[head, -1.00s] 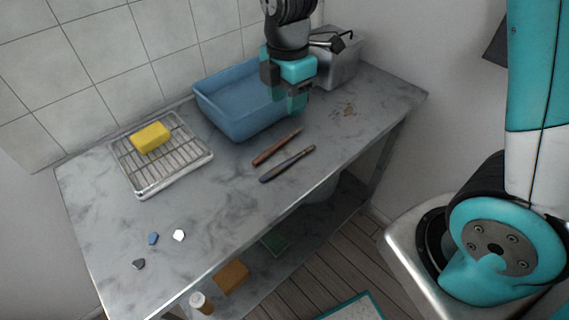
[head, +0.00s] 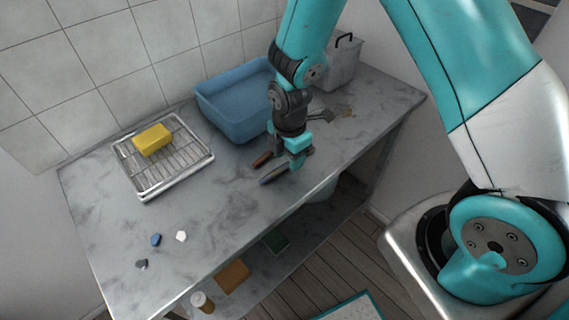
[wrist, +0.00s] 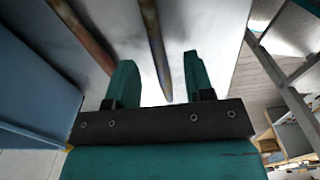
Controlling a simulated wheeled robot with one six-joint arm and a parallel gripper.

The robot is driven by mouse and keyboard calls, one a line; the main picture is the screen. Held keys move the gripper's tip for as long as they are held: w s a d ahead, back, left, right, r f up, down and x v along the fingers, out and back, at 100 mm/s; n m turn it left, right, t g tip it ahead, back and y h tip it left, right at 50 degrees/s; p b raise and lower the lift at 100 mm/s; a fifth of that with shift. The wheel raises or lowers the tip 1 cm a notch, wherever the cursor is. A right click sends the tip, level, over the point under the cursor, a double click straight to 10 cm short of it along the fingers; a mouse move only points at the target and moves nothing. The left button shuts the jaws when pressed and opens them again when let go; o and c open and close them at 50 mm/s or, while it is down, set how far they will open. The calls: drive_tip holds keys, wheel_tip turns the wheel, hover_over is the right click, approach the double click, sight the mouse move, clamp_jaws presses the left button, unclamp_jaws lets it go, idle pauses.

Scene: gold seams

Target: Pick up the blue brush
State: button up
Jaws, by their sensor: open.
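The blue brush (head: 271,178), with a slim dark blue handle, lies on the grey marble counter near its front edge, its right part hidden by my gripper. My gripper (head: 288,163) is open, pointing down over it. In the wrist view, the blue brush (wrist: 156,45) runs lengthwise between the two teal fingers of my gripper (wrist: 159,57). I cannot tell how far the fingertips are above the counter.
A brown brush (head: 262,159) lies close behind, also in the wrist view (wrist: 82,33). A blue basin (head: 226,115) stands behind. A wire rack (head: 180,165) holds a yellow sponge (head: 152,140). A metal container (head: 343,68) is back right.

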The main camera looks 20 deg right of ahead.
drive_tip(key=shift+f, duration=0.8)
clamp_jaws()
drive_tip(key=shift+r, duration=0.1)
wheel_tip(320, 180, up, 20)
